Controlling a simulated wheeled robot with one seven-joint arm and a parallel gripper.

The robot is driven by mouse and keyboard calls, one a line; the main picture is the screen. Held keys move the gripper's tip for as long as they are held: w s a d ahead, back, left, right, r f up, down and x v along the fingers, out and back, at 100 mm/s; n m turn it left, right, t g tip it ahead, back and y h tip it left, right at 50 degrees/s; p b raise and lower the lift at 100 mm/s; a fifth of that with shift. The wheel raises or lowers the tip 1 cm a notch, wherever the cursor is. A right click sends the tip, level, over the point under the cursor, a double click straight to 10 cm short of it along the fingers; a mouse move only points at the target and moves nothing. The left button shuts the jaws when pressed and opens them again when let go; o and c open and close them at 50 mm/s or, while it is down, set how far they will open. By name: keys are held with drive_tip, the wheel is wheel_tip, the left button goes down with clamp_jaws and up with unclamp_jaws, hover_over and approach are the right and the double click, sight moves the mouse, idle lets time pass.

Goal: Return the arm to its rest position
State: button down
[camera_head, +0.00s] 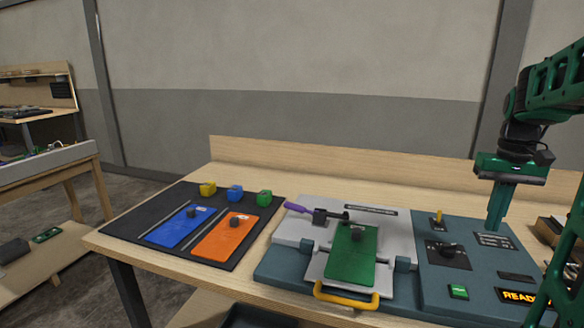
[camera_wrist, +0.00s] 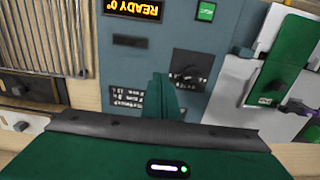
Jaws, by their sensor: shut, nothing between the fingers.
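My gripper (camera_head: 494,222) is at the right in the head view, pointing down above the back right part of the blue-grey console panel (camera_head: 440,283). Its fingers are closed together and hold nothing. In the wrist view the closed fingers (camera_wrist: 163,88) show over the panel, near a black dial (camera_wrist: 190,68). The arm comes in from the right edge. Whether the fingertips touch the panel cannot be told.
A grey fixture holds a green plate (camera_head: 352,258), with a yellow handle (camera_head: 346,297) in front. A lit READY display (camera_head: 518,296) and green button (camera_head: 458,291) are on the panel. Blue (camera_head: 180,227) and orange (camera_head: 224,236) plates lie on a dark mat at left.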

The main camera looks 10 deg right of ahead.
drive_tip(key=s+a+f, duration=0.1)
drive_tip(key=s+a, duration=0.1)
drive_tip(key=a, duration=0.1)
drive_tip(key=s+a+f, duration=0.1)
drive_tip(key=s+a, duration=0.1)
drive_tip(key=a, duration=0.1)
drive_tip(key=s+a+f, duration=0.2)
drive_tip(key=a, duration=0.1)
drive_tip(key=shift+s+a, duration=0.15)
drive_tip(key=shift+s, duration=0.25)
drive_tip(key=s+a+f, duration=0.6)
drive_tip(key=s+a, duration=0.2)
drive_tip(key=shift+s+f, duration=0.15)
drive_tip(key=shift+s, duration=0.2)
drive_tip(key=shift+w, duration=0.1)
drive_tip(key=shift+w+d+f, duration=0.1)
drive_tip(key=shift+w+f, duration=0.15)
drive_tip(key=shift+w, duration=0.25)
